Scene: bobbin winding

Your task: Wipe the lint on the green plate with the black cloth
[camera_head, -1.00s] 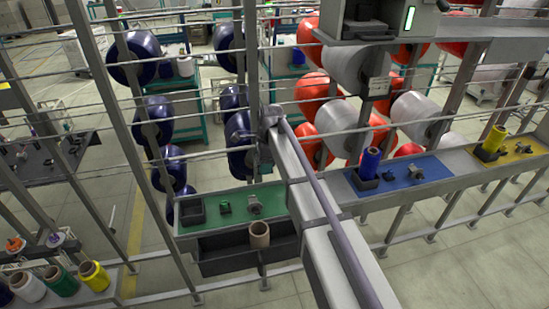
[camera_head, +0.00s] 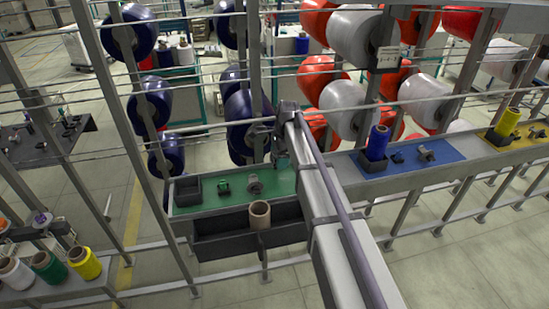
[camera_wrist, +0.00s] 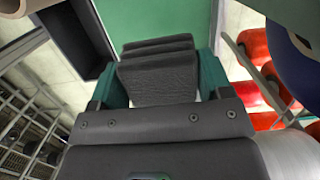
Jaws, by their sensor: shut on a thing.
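The green plate (camera_head: 225,198) lies on the rail in the head view, partly behind my arm on its right. It fills the top middle of the wrist view (camera_wrist: 165,18). My gripper (camera_wrist: 160,68) is shut on the black cloth (camera_wrist: 158,85), a dark folded pad between its teal fingers. In the head view my gripper (camera_head: 283,160) is small, at the plate's back right; the cloth cannot be made out there. Whether the cloth touches the plate cannot be told. No lint can be made out on the plate.
On the plate stand a black square holder (camera_head: 187,192), a small green part (camera_head: 223,187) and a grey metal fitting (camera_head: 254,186). A brown tube (camera_head: 260,215) stands in the dark bin (camera_head: 225,246) in front. A blue plate (camera_head: 430,158) lies right; thin rails cross behind.

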